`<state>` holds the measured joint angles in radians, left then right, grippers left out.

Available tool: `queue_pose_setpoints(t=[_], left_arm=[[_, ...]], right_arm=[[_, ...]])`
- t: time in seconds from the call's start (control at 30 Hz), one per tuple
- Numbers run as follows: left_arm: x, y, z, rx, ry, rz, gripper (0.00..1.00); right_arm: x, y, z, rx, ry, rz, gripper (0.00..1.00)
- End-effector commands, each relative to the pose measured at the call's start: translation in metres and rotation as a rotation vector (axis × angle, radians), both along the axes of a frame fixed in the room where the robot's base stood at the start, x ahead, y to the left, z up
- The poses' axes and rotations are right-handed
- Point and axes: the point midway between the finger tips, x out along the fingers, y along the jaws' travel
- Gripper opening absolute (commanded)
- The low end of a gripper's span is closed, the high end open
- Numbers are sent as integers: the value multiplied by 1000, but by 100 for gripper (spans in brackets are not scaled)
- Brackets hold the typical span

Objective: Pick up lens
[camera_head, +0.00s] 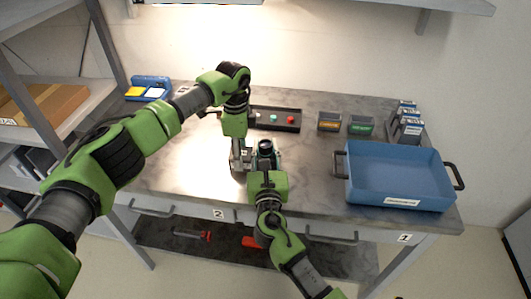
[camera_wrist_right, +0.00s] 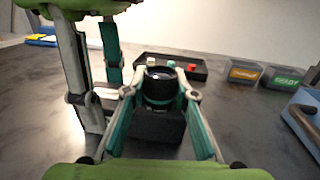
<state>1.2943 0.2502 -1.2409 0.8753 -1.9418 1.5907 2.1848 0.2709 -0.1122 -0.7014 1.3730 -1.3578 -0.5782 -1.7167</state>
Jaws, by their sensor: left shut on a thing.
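In the right wrist view the lens (camera_wrist_right: 160,84) sits on top of a dark blocky body (camera_wrist_right: 158,124). My right gripper (camera_head: 263,166) is at the lens; its fingers (camera_wrist_right: 160,97) stand open on either side of it, and I cannot tell whether they touch it. My left gripper (camera_head: 241,160) reaches down just left of the lens.
A black tray (camera_head: 262,126) with small coloured parts lies behind. Two small labelled bins (camera_head: 329,122) and a blue crate (camera_head: 398,165) stand to the right. A blue holder (camera_head: 150,82) with yellow and white pieces is at the back left. The table's middle left is clear.

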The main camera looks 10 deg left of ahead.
Motion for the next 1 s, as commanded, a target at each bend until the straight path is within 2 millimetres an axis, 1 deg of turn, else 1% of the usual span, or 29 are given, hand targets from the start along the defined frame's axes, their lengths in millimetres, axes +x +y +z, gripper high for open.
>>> queue_pose_setpoints(t=[0.23, 0.37, 0.47, 0.57, 0.77, 0.87, 0.97, 1.0], left_arm=[[0, 0, 0, 0, 0, 0, 19], [0, 0, 0, 0, 0, 0, 19], [0, 0, 0, 0, 0, 0, 19], [0, 0, 0, 0, 0, 0, 19], [0, 0, 0, 0, 1, 0, 19], [0, 0, 0, 1, 1, 0, 19], [0, 0, -1, 1, 1, 0, 19], [0, 0, -1, 1, 1, 0, 19]], right_arm=[[0, 0, 1, 0, -1, 0, 1], [0, 0, 6, 1, -2, 0, 1], [0, 0, 17, 4, -2, 0, 1], [0, 0, 32, 4, -5, 1, 1], [0, 0, 72, 4, -7, 1, 1], [-18, -2, 69, -1, 1, 2, 1], [-40, -5, 70, 1, 1, 2, 1], [-51, -7, 69, 0, 1, 3, 1]])
